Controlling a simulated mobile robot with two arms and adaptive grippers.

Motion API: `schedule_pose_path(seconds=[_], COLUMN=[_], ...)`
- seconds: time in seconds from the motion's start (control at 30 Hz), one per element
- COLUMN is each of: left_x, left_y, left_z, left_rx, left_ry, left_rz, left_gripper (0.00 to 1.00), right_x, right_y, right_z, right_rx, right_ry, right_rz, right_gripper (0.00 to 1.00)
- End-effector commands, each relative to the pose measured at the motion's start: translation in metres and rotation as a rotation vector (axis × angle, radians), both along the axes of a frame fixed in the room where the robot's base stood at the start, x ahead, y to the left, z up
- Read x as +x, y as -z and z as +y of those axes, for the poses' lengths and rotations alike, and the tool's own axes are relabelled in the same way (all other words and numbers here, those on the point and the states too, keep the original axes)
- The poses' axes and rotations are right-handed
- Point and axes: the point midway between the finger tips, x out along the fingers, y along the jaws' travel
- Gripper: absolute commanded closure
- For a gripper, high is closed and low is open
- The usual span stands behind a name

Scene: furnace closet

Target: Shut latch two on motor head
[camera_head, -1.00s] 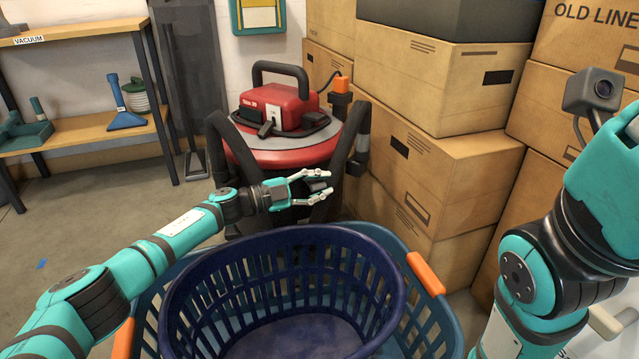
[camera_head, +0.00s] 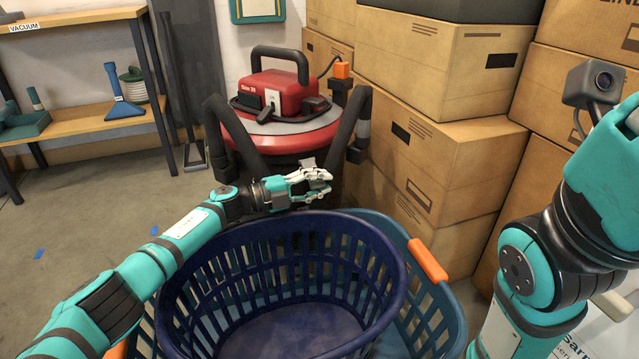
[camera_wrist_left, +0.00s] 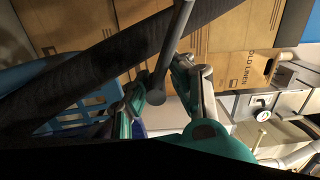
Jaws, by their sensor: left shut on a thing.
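The red motor head (camera_head: 272,92) sits on top of the round red vacuum with its black handle upright. My left gripper (camera_head: 322,181) is in front of the vacuum's body, above the far rim of the laundry baskets. Its fingers are closed on a grey metal piece (camera_head: 307,163), which looks like a latch lever. In the left wrist view, a grey rod (camera_wrist_left: 172,50) with a rounded end lies between the fingers of the left gripper (camera_wrist_left: 180,80). Where this piece joins the vacuum is hidden. My right gripper is out of view; only its arm shows at the right.
A dark blue basket (camera_head: 215,255) nested in a teal basket (camera_head: 440,300) with an orange handle fills the near middle. Stacked cardboard boxes (camera_head: 450,165) stand close on the right. Open floor lies at left.

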Motion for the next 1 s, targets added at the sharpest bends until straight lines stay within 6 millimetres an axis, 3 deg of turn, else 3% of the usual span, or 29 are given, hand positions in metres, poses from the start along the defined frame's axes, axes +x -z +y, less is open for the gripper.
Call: schedule_pose_path(seconds=[0.03, 0.53, 0.57, 0.73, 1.0], left_x=[0.0028, 0.0033, 0.0035, 0.0031, 0.0023], left_y=[0.0102, 0.0096, 0.0094, 0.0064, 0.0036], left_z=[0.0058, 0.0066, 0.0067, 0.0054, 0.0036], left_rx=[0.010, 0.014, 0.014, 0.011, 0.009], left_ry=[-0.019, -0.019, -0.020, -0.016, -0.009], left_rz=[0.010, 0.001, 0.001, -0.005, -0.010], left_gripper=[1.00, 1.00, 0.75, 0.53, 0.50], right_x=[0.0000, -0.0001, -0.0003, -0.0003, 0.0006], right_y=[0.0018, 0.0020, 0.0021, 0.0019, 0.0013], right_z=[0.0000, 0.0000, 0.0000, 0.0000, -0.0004], right_rx=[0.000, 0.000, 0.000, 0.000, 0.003], right_ry=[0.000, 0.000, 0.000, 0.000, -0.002], right_rz=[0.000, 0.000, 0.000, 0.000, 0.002], right_gripper=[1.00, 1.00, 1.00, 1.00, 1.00])
